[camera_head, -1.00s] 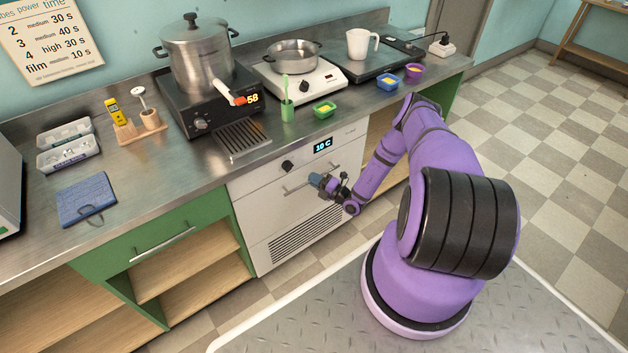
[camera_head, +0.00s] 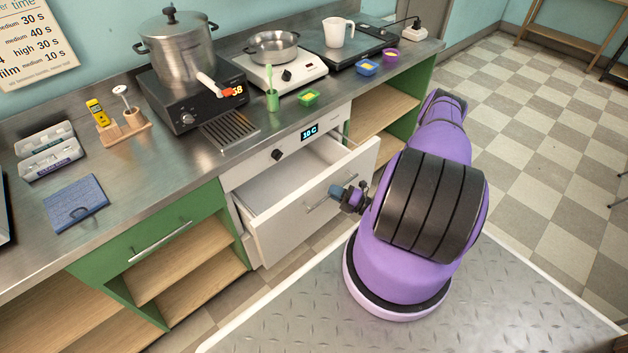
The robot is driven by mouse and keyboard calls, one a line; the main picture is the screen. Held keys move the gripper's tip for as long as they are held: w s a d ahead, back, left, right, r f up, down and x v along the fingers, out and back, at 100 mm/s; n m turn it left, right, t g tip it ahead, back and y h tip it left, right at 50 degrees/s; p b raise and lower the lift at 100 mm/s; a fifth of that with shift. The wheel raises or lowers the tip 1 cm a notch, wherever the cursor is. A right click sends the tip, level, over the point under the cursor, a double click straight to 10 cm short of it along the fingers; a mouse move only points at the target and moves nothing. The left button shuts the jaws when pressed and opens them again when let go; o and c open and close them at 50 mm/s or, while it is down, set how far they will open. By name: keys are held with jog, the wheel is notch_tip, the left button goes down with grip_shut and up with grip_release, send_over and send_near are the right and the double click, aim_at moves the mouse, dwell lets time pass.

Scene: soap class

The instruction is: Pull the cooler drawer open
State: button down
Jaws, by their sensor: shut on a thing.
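The white cooler drawer (camera_head: 290,228) stands pulled well out from under the counter, below the panel with the "10 C" display (camera_head: 309,132). Its inside, as far as it shows, looks empty and white. A metal bar handle (camera_head: 318,207) runs across its front. My gripper (camera_head: 338,193) is shut on the handle near its right part. My wrist hides some of the drawer front there, and the fingertips are small in this view.
The steel counter (camera_head: 130,185) above holds a large pot (camera_head: 178,55), hot plates, a pan (camera_head: 272,47), a white jug (camera_head: 338,32) and small colored dishes. A green cabinet with a drawer (camera_head: 150,238) is left of the cooler. Open wooden shelves (camera_head: 380,120) are to the right.

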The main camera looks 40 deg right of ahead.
jog(key=s, duration=1.6)
jog(key=shift+s+d, duration=0.15)
jog(key=shift+d, duration=0.1)
jog(key=c, duration=1.2)
grip_release()
jog(key=shift+d, duration=0.1)
jog(key=v, duration=1)
jog(key=shift+s+d, duration=0.15)
jog(key=shift+s, duration=0.2)
